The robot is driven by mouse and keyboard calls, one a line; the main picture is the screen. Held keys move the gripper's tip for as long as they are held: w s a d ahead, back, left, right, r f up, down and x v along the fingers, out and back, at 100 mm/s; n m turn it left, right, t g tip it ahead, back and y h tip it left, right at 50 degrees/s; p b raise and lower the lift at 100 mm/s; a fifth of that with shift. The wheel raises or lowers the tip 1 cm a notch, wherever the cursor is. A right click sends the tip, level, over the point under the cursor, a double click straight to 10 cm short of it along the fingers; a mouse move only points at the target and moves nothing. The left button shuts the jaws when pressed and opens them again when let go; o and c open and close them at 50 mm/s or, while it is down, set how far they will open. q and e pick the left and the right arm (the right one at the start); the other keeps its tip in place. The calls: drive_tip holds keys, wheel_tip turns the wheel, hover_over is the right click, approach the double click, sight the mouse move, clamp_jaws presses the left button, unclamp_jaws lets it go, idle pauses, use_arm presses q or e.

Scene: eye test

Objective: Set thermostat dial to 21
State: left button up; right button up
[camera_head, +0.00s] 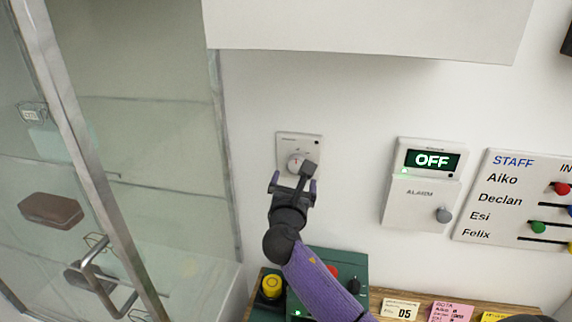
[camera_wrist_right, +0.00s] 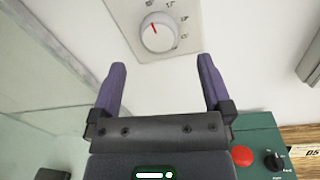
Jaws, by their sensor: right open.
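The thermostat (camera_head: 285,141) is a pale square plate on the white wall, near the middle of the head view. Its round white dial (camera_head: 294,161) has a red pointer mark and is partly hidden by my right gripper in that view. In the right wrist view the dial (camera_wrist_right: 158,33) shows clearly, its red mark pointing up and slightly left; the numbers around it are too small to read. My right gripper (camera_head: 293,182) is open and empty, with its purple fingers (camera_wrist_right: 163,78) below the dial and apart from it. My left gripper is not in view.
A glass cabinet (camera_head: 60,120) with a metal frame stands at the left. A green box (camera_head: 352,265) with a yellow button (camera_head: 271,286) sits on the wooden shelf below. An alarm panel (camera_head: 420,190) reading OFF and a staff board (camera_head: 505,214) are on the wall at right.

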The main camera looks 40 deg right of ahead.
sight(296, 167)
drive_tip(key=x, duration=0.2)
drive_tip(key=b+x, duration=0.1)
drive_tip(key=x, duration=0.2)
drive_tip(key=shift+w+f, duration=0.25)
drive_tip(key=shift+w+d+r, duration=0.1)
drive_tip(key=shift+d, duration=0.2)
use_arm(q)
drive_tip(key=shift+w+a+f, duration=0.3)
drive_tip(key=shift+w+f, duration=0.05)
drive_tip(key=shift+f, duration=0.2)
use_arm(e)
drive_tip(key=shift+w, duration=0.1)
drive_tip(key=c, duration=1.2)
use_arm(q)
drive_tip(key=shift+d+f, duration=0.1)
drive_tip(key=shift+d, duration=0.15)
use_arm(e)
drive_tip(key=shift+c, duration=0.2)
